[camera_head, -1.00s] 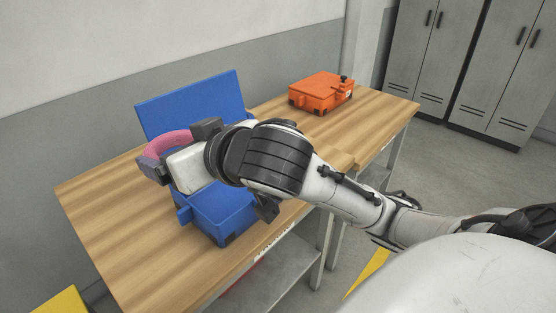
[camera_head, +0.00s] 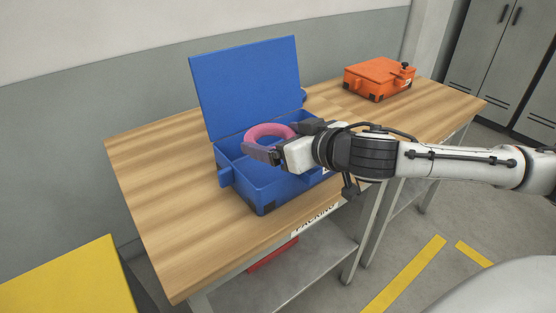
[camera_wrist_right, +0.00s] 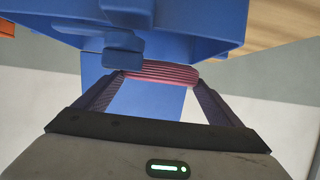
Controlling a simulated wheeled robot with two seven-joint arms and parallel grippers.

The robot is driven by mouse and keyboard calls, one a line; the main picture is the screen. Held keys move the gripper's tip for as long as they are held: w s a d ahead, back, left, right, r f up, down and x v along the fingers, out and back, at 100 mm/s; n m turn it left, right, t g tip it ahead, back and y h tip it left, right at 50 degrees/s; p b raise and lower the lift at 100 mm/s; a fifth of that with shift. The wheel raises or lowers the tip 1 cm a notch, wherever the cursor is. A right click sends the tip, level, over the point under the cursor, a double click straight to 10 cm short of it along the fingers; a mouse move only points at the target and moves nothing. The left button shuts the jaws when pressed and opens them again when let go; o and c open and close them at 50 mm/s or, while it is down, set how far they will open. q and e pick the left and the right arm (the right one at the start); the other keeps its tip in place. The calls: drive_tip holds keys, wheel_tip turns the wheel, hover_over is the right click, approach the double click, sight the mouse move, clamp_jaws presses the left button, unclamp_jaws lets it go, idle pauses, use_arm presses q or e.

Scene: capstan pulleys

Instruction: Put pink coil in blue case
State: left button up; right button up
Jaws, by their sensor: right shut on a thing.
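The blue case (camera_head: 240,183) stands on the wooden table with its lid (camera_head: 245,85) raised at the back. My right gripper (camera_head: 278,142) is shut on the pink coil (camera_head: 268,131) and holds it over the case's open box. How far the coil is above the case floor I cannot tell. In the right wrist view the pink coil (camera_wrist_right: 165,73) lies between the two fingers of the gripper (camera_wrist_right: 160,88), with blue case parts (camera_wrist_right: 190,25) close by. My left gripper is not in view.
A closed orange case (camera_head: 378,77) sits further back on the wooden table (camera_head: 150,180). The table's left part is clear. A yellow surface (camera_head: 70,280) is at the lower left. Grey lockers (camera_head: 500,60) stand at the right.

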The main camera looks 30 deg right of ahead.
drive_tip(key=shift+f+b, duration=0.35)
drive_tip(key=shift+f, duration=1.9)
drive_tip(key=shift+f+b, duration=0.55)
drive_tip(key=shift+f, duration=0.05)
drive_tip(key=o, duration=0.9)
drive_tip(key=shift+s+f, duration=0.1)
drive_tip(key=shift+f, duration=0.05)
